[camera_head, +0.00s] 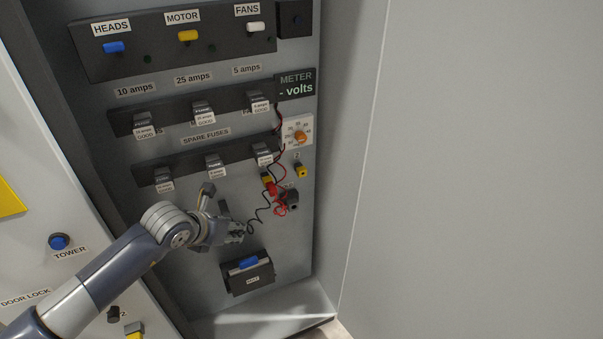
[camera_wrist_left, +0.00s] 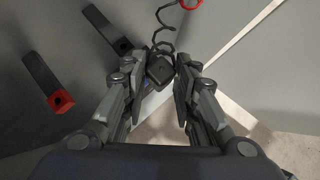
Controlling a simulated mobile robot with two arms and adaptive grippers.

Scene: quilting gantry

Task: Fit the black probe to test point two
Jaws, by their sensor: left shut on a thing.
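My left gripper (camera_head: 236,232) is in front of the panel's lower part. In the left wrist view its fingers (camera_wrist_left: 168,85) are closed around the black probe (camera_wrist_left: 160,69), with a coiled black lead (camera_wrist_left: 163,30) rising from it. The probe itself is mostly hidden by the fingers in the head view. Test point two is a yellow socket (camera_head: 301,172) under the label 2, to the upper right of the gripper and apart from it. The red probe (camera_head: 270,187) is at another yellow socket to its left. The meter (camera_head: 296,84) shows a dash and "volts".
Two dark bars stick out near the gripper, one with a red end (camera_wrist_left: 60,101), one dark (camera_wrist_left: 122,46). A black box with a blue handle (camera_head: 249,263) is below. Red and black leads hang beside the sockets. Fuse rows (camera_head: 205,160) are above; a plain grey wall stands right.

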